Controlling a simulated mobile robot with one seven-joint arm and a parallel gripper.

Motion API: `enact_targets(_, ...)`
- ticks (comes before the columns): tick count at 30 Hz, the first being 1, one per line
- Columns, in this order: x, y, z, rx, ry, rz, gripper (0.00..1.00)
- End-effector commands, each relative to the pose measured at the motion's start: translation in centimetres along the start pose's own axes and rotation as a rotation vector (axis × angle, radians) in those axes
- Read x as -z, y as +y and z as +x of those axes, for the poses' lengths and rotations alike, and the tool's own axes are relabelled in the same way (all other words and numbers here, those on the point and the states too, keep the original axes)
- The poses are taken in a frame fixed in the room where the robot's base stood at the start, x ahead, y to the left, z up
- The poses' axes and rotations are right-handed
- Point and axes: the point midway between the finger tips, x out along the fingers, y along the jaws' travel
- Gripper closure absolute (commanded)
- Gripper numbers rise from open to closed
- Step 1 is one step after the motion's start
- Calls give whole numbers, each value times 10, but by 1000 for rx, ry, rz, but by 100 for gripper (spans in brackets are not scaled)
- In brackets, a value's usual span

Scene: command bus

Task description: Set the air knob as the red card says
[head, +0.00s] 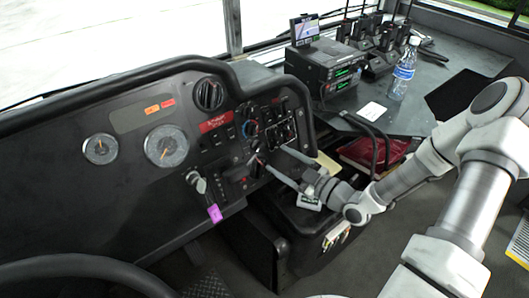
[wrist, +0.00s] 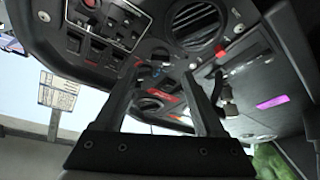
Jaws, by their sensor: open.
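A red card or label (head: 213,123) with small unreadable lettering is on the dashboard below a round vent (head: 208,94). To its right is a column of small knobs, the upper one (head: 251,129) with blue and red marks. I cannot tell which is the air knob or read its setting. My gripper (head: 275,158) is open, its two fingers pointing at the panel just right of the lower knobs. No knob is clearly between them. In the wrist view the open fingers (wrist: 163,72) reach toward the panel, with a red knob (wrist: 220,50) outside the right finger.
A switch panel (head: 281,125) is above the fingers. A radio unit (head: 325,68), a water bottle (head: 403,68) and a red folder (head: 375,152) are to the right. The steering wheel (head: 75,268) is at lower left.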

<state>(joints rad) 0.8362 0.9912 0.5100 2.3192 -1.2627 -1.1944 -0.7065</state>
Motion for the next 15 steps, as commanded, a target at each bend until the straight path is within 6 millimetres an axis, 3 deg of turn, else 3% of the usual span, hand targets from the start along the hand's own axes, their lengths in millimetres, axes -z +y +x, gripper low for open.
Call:
enact_targets(6, -1, -2, 42, 3, 1, 0, 29)
enact_targets(15, 0, 0, 64, 0, -2, 1, 29)
